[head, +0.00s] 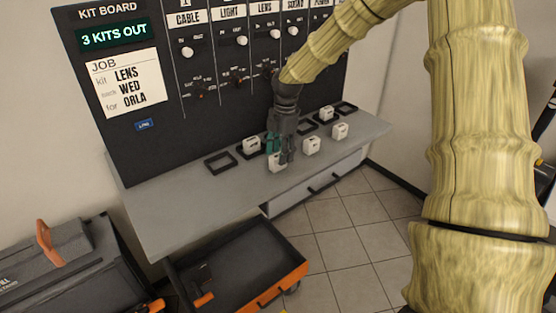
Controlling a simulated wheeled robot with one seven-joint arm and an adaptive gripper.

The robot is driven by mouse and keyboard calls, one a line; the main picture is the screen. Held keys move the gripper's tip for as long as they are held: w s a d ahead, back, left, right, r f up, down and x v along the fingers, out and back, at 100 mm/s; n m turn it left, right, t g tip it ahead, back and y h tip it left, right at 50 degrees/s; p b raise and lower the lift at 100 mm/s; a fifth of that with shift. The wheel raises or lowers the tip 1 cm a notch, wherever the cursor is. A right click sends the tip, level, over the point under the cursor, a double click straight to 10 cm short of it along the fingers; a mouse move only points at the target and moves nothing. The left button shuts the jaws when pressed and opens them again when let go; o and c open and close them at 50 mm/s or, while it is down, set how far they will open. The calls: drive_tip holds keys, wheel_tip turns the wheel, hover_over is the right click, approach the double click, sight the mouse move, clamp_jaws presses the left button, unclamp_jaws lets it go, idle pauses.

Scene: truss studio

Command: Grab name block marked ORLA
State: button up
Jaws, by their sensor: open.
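Several small white blocks stand on the grey shelf below the kit board, and I cannot read their markings at this size, so I cannot tell which is ORLA. My gripper (280,153) is open and points down over the front-left block (277,164), partly covering it. I cannot tell whether its fingers are around that block or just above it. Another block (251,145) is left of the gripper. To the right are a front block (311,146), a far-right block (340,131) and a back block (326,114). The job card (126,85) reads LENS, WED, ORLA.
Black square frames lie along the shelf (170,208), including an empty one (221,162) at left and one (347,107) at far right. The upright kit board (145,150) stands behind.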

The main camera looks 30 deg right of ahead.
sight(278, 155)
drive_tip(key=shift+a+f+p, duration=0.15)
drive_tip(key=shift+f+p, duration=0.05)
drive_tip(key=shift+f, duration=0.55)
drive_tip(key=shift+a+f+p, duration=0.1)
drive_tip(key=shift+f+p, duration=0.05)
drive_tip(key=shift+f, duration=0.6)
drive_tip(key=c, duration=1.1)
